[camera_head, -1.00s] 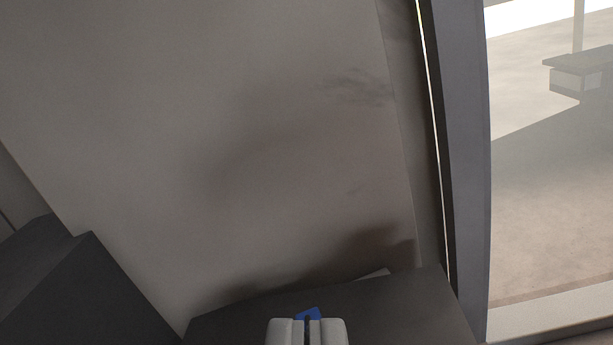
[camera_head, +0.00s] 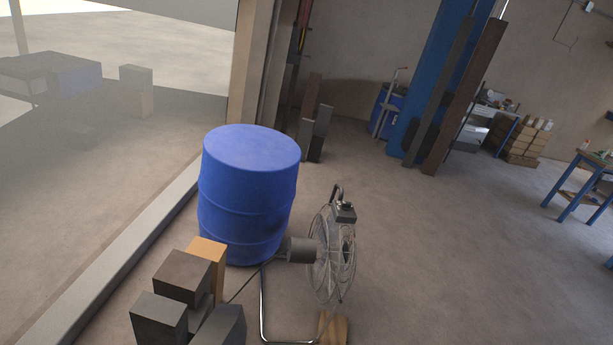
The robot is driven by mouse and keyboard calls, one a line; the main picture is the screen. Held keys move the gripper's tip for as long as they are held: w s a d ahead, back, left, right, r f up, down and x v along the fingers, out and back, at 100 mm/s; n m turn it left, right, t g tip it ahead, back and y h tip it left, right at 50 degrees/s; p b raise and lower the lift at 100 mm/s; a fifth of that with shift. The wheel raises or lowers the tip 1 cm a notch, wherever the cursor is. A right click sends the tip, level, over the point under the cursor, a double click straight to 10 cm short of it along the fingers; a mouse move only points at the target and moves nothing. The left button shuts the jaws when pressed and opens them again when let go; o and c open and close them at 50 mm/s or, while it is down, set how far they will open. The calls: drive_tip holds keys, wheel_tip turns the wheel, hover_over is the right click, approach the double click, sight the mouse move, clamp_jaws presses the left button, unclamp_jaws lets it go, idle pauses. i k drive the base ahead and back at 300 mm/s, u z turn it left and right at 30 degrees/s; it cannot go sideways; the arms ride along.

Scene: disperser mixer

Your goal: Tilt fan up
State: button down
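A fan (camera_head: 332,258) stands on the floor right of the picture's middle. It has a round wire cage seen nearly edge-on, with a grey motor housing (camera_head: 299,250) at its left. A dark handle and a small dark box (camera_head: 345,211) show at the cage's top. The cage looks roughly upright and faces right. A bent metal tube stand (camera_head: 264,305) runs below it, and its lower end is near the picture's bottom edge. My gripper does not show in this view, so its fingers cannot be judged.
A blue drum (camera_head: 247,195) stands just behind and left of the fan. Several blocks (camera_head: 185,275) crowd the lower left. A wooden block (camera_head: 333,328) lies by the stand. A blue pillar (camera_head: 440,80) and a blue-legged table (camera_head: 580,190) stand farther back. Floor to the right is open.

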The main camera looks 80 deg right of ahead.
sight(303, 250)
drive_tip(key=z, duration=2.6)
drive_tip(key=k, duration=0.9)
drive_tip(key=i, duration=0.9)
drive_tip(key=u, duration=0.05)
